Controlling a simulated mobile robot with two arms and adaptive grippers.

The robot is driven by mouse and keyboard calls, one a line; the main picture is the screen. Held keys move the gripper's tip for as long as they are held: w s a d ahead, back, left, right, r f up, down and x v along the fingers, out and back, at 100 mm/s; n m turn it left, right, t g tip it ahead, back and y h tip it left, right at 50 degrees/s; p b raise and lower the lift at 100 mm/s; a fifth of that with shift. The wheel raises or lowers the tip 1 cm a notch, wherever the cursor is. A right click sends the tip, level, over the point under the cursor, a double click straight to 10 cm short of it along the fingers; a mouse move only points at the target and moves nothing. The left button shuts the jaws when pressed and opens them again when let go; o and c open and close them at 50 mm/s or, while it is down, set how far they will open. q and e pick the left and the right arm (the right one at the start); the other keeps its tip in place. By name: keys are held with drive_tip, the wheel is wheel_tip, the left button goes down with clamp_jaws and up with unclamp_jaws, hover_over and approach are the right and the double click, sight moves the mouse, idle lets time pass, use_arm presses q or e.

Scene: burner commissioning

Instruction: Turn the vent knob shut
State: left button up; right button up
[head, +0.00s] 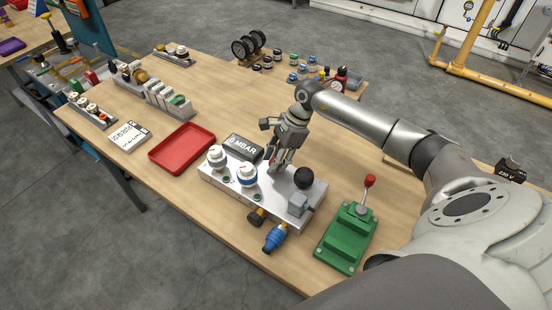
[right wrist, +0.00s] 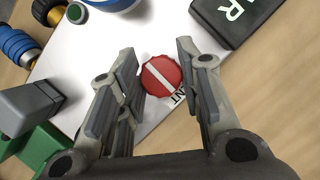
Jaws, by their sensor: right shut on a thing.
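The vent knob (right wrist: 161,76) is a red disc with a white bar, on a pale metal block (head: 212,186). In the right wrist view the bar runs from upper left to lower right, and a partly covered label ending in "NT" is beside it. My right gripper (head: 277,166) is over the block in the head view and hides most of the knob there. In the right wrist view my right gripper (right wrist: 157,60) has its fingers on either side of the knob, shut on it. My left gripper is not in view.
Close by are a "0 MBAR" display (head: 243,147), a red tray (head: 182,148) and a green lever unit (head: 345,238).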

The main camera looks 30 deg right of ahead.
drive_tip(key=m+t+b, duration=0.1)
drive_tip(key=m, duration=0.1)
drive_tip(key=m+b, duration=0.1)
drive_tip(key=m, duration=0.1)
drive_tip(key=shift+m+t+h, duration=0.3)
drive_tip(key=shift+m+t, duration=0.1)
drive_tip(key=m+t+h+b, duration=0.1)
drive_tip(key=m+b, duration=0.1)
drive_tip(key=m, duration=0.1)
drive_tip(key=shift+f+m, duration=0.1)
drive_tip(key=shift+m, duration=0.2)
drive_tip(key=m+h+b, duration=0.1)
drive_tip(key=m+b, duration=0.1)
drive_tip(key=m+h+b, duration=0.1)
drive_tip(key=m+b, duration=0.1)
drive_tip(key=m, duration=0.1)
drive_tip(key=shift+a+t, duration=0.15)
drive_tip(key=shift+t, duration=0.25)
drive_tip(key=shift+m+h+b, duration=0.7)
drive_tip(key=shift+m+b, duration=0.85)
drive_tip(key=shift+m, duration=0.45)
drive_tip(key=shift+r, duration=0.2)
drive_tip(key=o, duration=1)
drive_tip(key=v, duration=1.2)
